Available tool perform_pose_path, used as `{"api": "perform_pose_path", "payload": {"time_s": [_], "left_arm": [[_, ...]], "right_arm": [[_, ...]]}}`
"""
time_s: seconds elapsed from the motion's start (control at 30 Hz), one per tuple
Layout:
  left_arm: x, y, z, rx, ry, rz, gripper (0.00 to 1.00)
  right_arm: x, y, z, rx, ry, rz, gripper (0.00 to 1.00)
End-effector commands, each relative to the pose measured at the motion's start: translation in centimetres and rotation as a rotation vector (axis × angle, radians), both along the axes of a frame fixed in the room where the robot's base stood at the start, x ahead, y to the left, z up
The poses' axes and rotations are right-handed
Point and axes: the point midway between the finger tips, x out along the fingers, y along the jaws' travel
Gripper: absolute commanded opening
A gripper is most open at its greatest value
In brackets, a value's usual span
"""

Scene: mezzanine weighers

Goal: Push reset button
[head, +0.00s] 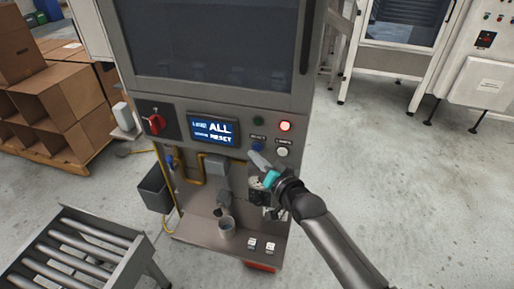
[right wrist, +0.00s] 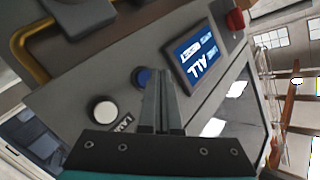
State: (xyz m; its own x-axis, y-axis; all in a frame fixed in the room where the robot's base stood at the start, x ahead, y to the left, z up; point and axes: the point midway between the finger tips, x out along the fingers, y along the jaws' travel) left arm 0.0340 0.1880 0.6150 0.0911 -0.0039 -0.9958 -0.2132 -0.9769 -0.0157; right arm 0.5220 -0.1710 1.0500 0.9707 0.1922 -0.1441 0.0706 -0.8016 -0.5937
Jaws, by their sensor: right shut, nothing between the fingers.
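The blue button (head: 257,145) sits on the grey control panel below the dark screen. A small label above it is too small to read surely. In the right wrist view the blue button (right wrist: 143,77) shows just left of my fingertips, partly covered by them. My right gripper (head: 253,157) is shut and empty, its fingers pointing up at the panel just below the blue button. It also shows in the right wrist view (right wrist: 160,78); I cannot tell whether it touches the panel. My left gripper is not in view.
A white button (head: 282,151) is right of the blue one, a lit red lamp (head: 285,126) and dark green one (head: 258,121) above. A display (head: 212,130) reads ALL and RESET. A red knob (head: 155,123) is left.

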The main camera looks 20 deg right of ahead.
Motion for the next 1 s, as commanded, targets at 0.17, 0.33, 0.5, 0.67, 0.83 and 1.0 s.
{"api": "perform_pose_path", "payload": {"time_s": [0.17,0.33,0.5,0.67,0.83,1.0], "left_arm": [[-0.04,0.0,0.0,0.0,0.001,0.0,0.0],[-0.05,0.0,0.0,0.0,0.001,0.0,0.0],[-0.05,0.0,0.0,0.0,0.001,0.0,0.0],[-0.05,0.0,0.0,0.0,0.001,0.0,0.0],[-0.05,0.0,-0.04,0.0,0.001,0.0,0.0],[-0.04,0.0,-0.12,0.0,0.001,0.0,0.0]], "right_arm": [[0.0,0.01,0.0,0.0,0.0,0.0,0.0],[0.0,0.01,0.01,0.0,0.0,0.0,0.0],[0.0,0.0,0.0,0.0,0.0,0.0,0.0],[0.0,0.0,0.0,0.0,0.0,0.0,0.0],[0.18,-0.13,0.01,-0.001,0.0,0.0,0.0],[0.66,-0.44,-0.02,-0.001,0.0,0.0,0.0]]}}
